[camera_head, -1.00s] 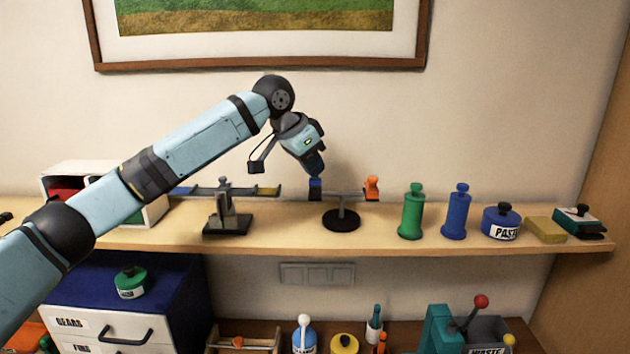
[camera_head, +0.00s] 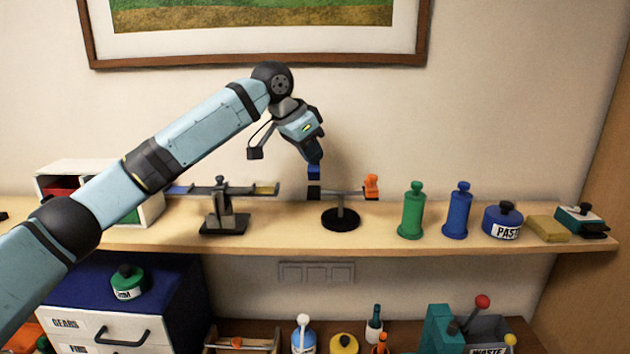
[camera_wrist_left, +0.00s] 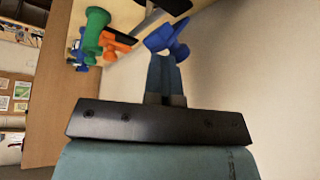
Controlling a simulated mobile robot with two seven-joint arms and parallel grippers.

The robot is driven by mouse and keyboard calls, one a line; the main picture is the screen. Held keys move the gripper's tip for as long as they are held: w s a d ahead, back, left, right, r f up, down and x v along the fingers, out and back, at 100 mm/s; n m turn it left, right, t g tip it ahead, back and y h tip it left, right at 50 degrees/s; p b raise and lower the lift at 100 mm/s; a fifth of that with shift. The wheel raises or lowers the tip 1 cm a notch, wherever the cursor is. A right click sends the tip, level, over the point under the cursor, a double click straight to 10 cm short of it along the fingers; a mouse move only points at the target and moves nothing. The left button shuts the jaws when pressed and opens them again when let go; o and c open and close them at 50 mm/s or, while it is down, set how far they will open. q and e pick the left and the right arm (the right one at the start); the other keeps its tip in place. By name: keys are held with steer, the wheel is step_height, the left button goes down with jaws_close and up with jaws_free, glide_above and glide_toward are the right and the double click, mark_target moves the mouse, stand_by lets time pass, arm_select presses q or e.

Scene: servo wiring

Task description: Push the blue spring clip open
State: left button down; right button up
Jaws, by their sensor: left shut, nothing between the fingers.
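My left gripper (camera_head: 315,165) reaches down over the left end of a small black stand (camera_head: 341,217) on the shelf. A bright blue piece, seemingly the blue spring clip (camera_head: 314,172), is right at its fingertips, above a dark block (camera_head: 314,192) on that end of the stand's bar. In the left wrist view the fingers (camera_wrist_left: 164,72) are shut together, with the blue clip (camera_wrist_left: 166,38) at their tips. I cannot tell whether it touches them. An orange clip (camera_head: 372,186) sits on the bar's right end. My right gripper is out of view.
A second stand (camera_head: 226,212) with a crossbar is to the left on the shelf (camera_head: 280,240). A green bottle (camera_head: 411,212), a blue bottle (camera_head: 457,212) and a paste jar (camera_head: 502,222) are to the right.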

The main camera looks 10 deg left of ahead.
arm_select(q)
steer(key=shift+w+a+r, duration=0.1)
steer(key=shift+r, duration=0.45)
arm_select(e)
steer(key=shift+w+a+f, duration=0.15)
steer(key=shift+w+a, duration=0.15)
steer(key=shift+w, duration=0.15)
arm_select(q)
steer(key=shift+s+r, duration=0.4)
steer(key=shift+r, duration=0.2)
steer(key=shift+s+r, duration=0.15)
steer(key=shift+r, duration=0.05)
arm_select(e)
steer(key=shift+s, duration=0.15)
arm_select(q)
steer(key=shift+d, duration=0.2)
arm_select(e)
steer(key=shift+d, duration=0.1)
arm_select(q)
steer(key=shift+f, duration=0.1)
